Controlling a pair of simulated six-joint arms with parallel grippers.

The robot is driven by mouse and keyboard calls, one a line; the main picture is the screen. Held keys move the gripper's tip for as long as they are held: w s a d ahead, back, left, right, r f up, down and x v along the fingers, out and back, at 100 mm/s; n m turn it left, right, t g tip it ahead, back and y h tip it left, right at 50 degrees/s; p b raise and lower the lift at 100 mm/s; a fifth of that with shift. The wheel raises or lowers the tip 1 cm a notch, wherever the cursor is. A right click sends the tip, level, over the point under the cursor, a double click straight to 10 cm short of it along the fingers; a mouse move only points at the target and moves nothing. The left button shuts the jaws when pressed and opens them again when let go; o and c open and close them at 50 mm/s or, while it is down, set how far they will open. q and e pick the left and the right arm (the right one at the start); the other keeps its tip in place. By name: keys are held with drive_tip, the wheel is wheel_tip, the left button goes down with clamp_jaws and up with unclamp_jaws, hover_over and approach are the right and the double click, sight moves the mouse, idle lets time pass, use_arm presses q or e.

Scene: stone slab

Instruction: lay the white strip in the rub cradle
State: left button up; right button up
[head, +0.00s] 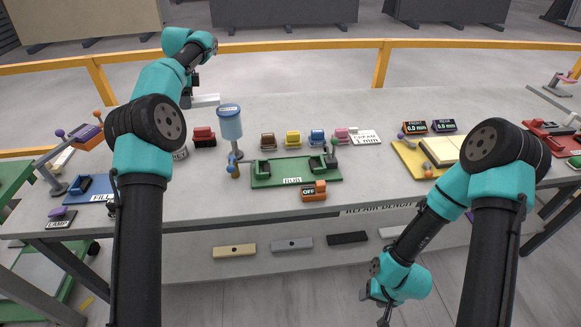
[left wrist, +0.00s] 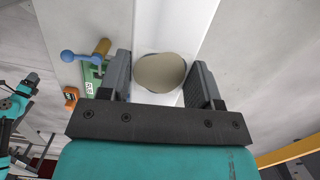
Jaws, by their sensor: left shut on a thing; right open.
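The white strip (head: 206,100) is at the back left of the slab in the head view, beside my left gripper (head: 188,98). In the left wrist view the strip (left wrist: 165,35) runs between the two fingers of my left gripper (left wrist: 165,85), which is shut on it. A round grey-beige patch (left wrist: 160,72) shows on its face. The rub cradle (head: 290,180) is a green base labelled RUB with green clamp blocks, at the middle of the slab. I see no strip in it. My right gripper (head: 382,308) is open and empty, low in front of the slab's front edge.
A blue-topped dispenser (head: 230,122) with a tap stands left of the cradle. An orange OFF box (head: 314,191) sits in front of it. Several coloured blocks (head: 292,138) line up behind. A blue FILL base (head: 92,188) is at left, a yellow base (head: 412,158) at right.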

use_arm(q)
drive_tip(key=w+d+r, duration=0.2)
drive_tip(key=d, duration=2.2)
drive_tip(key=m, duration=0.1)
hover_over(289, 169)
wheel_tip(289, 169, down, 13)
drive_tip(key=shift+d+r, duration=0.15)
drive_tip(key=shift+d, duration=0.15)
drive_tip(key=shift+f, duration=2.45)
drive_tip(key=shift+f, duration=2.55)
